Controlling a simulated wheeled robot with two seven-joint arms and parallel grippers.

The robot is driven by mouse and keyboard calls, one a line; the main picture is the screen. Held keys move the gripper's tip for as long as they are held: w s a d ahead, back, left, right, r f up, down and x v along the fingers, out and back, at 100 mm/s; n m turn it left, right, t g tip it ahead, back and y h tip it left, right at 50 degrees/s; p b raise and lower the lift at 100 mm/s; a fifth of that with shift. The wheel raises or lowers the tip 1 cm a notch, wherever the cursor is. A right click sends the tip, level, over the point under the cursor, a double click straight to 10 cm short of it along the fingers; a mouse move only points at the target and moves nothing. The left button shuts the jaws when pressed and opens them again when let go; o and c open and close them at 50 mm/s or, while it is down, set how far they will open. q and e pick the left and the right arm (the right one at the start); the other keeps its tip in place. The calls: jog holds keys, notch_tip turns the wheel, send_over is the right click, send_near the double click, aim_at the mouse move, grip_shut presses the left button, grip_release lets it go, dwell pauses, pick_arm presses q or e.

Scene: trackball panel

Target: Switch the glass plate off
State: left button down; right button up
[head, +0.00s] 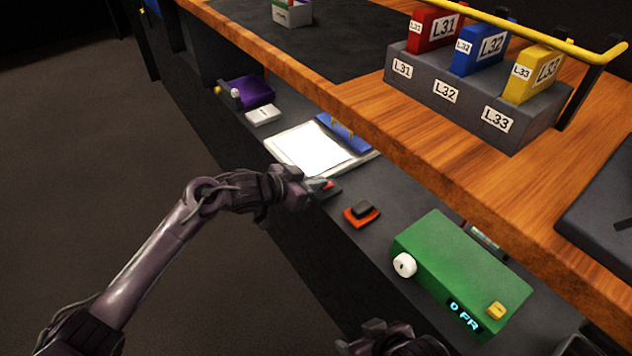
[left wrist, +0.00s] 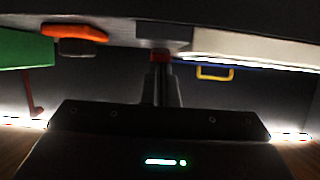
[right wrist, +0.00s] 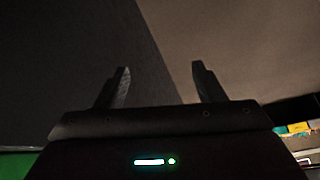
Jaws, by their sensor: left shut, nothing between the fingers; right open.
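The glass plate (head: 308,148) lies on the lower shelf, its top bright white as if lit. It also shows in the left wrist view (left wrist: 250,46), with a bright edge. A small dark box with a red part, seemingly its switch (head: 327,186), sits by its near corner; the red part shows in the left wrist view (left wrist: 160,57). My left gripper (head: 306,185) is shut and empty, its fingertips (left wrist: 160,66) at the red part, partly hiding it. Whether they touch cannot be told. My right gripper (head: 374,338) is open and empty (right wrist: 160,70), low in the head view.
An orange base with a black knob (head: 361,213) and a green box (head: 460,268) stand to the right on the shelf. A purple device (head: 250,92) and white box (head: 263,115) stand beyond the plate. The wooden upper shelf (head: 400,140) overhangs. Floor at left is clear.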

pick_arm(q)
jog(key=shift+f, duration=0.1)
pick_arm(e)
jog(key=shift+a, duration=0.15)
pick_arm(q)
jog(key=shift+s+a+f+h+b, duration=0.2)
jog(key=shift+f+h+b, duration=0.2)
jog(key=shift+b, duration=0.3)
jog(key=shift+d+r, duration=0.1)
pick_arm(e)
jog(key=w+a+r+t+y, duration=0.1)
jog(key=w+r+t, duration=0.2)
jog(key=w+r, duration=0.2)
jog(key=shift+w+a+t, duration=0.3)
jog(key=shift+w+t, duration=0.05)
jog(key=shift+t, duration=0.05)
pick_arm(q)
jog(key=shift+r+p, duration=0.1)
jog(key=shift+p, duration=0.2)
pick_arm(e)
jog(key=shift+r, duration=0.2)
pick_arm(q)
jog(key=shift+w+r+p, duration=0.1)
jog(key=shift+r+p, duration=0.65)
jog(key=shift+p, duration=0.1)
pick_arm(e)
jog(key=shift+r, duration=0.85)
pick_arm(q)
jog(key=shift+r, duration=0.1)
